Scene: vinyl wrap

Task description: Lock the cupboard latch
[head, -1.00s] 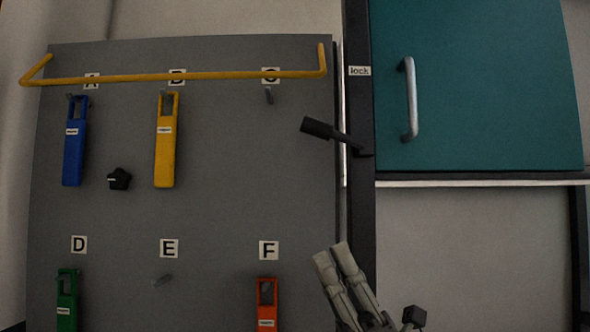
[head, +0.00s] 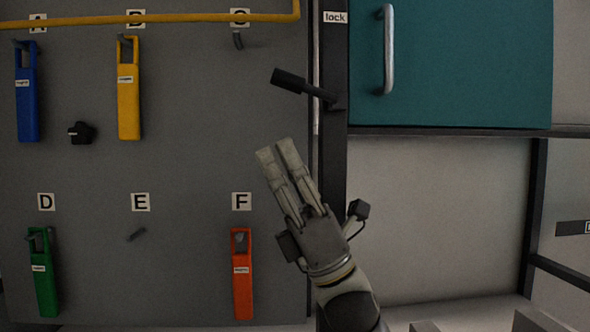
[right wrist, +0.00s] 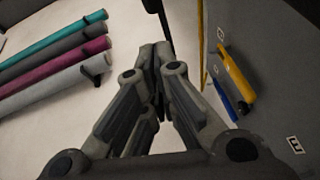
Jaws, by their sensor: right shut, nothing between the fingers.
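The cupboard latch (head: 304,88) is a black lever on the dark post left of the teal cupboard door (head: 455,65). Its thick handle end points left and slightly up, below the "lock" label (head: 335,18). The door looks closed and has a grey vertical handle (head: 388,50). My right gripper (head: 277,150) is shut and empty, below the latch and apart from it, its fingers pointing up and slightly left. It also shows in the right wrist view (right wrist: 160,48), where I cannot make out the latch for certain. My left gripper is not in view.
The grey board (head: 180,170) holds blue (head: 27,105), yellow (head: 128,100), green (head: 43,280) and orange (head: 242,285) tools on pegs. A yellow rail (head: 200,18) crosses its top. Colored rolls (right wrist: 60,70) are at the left in the right wrist view.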

